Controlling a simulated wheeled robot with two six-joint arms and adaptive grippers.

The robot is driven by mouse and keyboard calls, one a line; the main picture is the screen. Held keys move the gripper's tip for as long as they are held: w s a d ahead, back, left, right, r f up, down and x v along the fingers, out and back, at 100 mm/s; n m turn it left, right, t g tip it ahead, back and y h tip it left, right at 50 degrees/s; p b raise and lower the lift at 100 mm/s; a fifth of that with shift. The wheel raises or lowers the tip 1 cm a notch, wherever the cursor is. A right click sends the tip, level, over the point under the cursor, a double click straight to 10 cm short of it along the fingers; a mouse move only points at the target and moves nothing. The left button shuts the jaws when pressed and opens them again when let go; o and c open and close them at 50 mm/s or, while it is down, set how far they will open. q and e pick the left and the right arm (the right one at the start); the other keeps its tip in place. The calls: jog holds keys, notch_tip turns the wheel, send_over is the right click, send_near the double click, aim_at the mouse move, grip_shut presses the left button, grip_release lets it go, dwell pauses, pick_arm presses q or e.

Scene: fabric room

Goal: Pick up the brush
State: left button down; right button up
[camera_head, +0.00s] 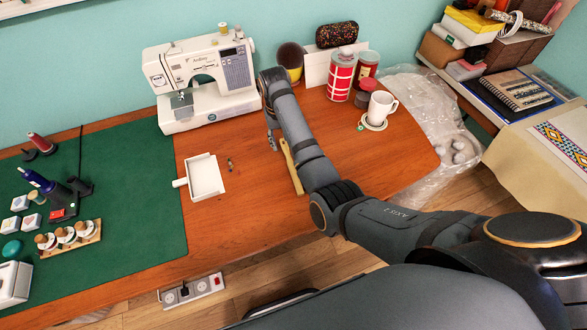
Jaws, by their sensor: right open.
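A light wooden bar (291,166), which looks like the brush, lies on the brown table (240,215). My right arm covers part of it, so its full shape is hidden. My right gripper (272,142) is open and points down just beside the far end of the bar. I cannot tell whether it touches the bar. A white dustpan (205,177) lies to the left, with a small dark item (230,164) beside it. My left gripper is not in view.
A white sewing machine (205,82) stands behind to the left. A red tin (341,77) and a white mug (380,108) stand to the right. A green mat (130,205) holds thread spools (63,236). The front middle of the table is clear.

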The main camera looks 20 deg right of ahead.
aim_at(289, 158)
jog(key=f, duration=0.2)
jog(key=shift+d+f, duration=0.2)
jog(key=shift+f, duration=0.1)
jog(key=f, duration=0.3)
jog(key=shift+s+d+f+p, duration=0.3)
jog(key=shift+s+d+f, duration=0.05)
jog(key=shift+f, duration=0.25)
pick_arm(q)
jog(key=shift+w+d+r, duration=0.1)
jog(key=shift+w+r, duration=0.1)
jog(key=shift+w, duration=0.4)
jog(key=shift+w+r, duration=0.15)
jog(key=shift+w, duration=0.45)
pick_arm(e)
grip_shut()
